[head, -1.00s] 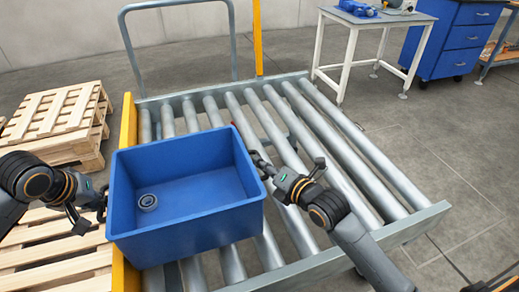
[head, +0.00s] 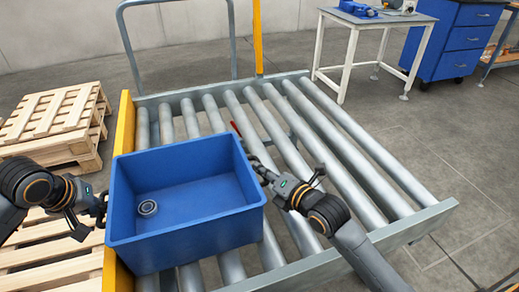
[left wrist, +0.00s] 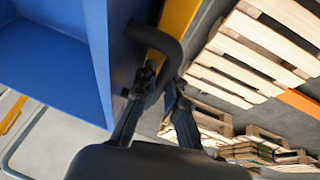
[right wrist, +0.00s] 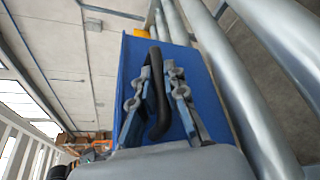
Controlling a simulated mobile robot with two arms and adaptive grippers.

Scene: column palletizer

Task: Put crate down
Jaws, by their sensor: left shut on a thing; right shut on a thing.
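A blue open crate (head: 186,240) is at the near left end of the roller conveyor (head: 300,160), over the rollers and the yellow rail. A small round grey part (head: 148,207) lies inside it. My left gripper (head: 100,207) is at the crate's left side. In the left wrist view the left gripper (left wrist: 155,95) is shut on a dark handle (left wrist: 165,45). My right gripper (head: 262,172) is at the crate's right side. In the right wrist view the right gripper (right wrist: 158,90) is shut on the other dark handle (right wrist: 157,120). Whether the crate's underside touches the rollers is hidden.
Wooden pallets (head: 50,125) stand on the left, with more slats (head: 45,265) at the near left. A yellow rail (head: 124,125) edges the conveyor. A white-legged table (head: 365,20) stands at the back right.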

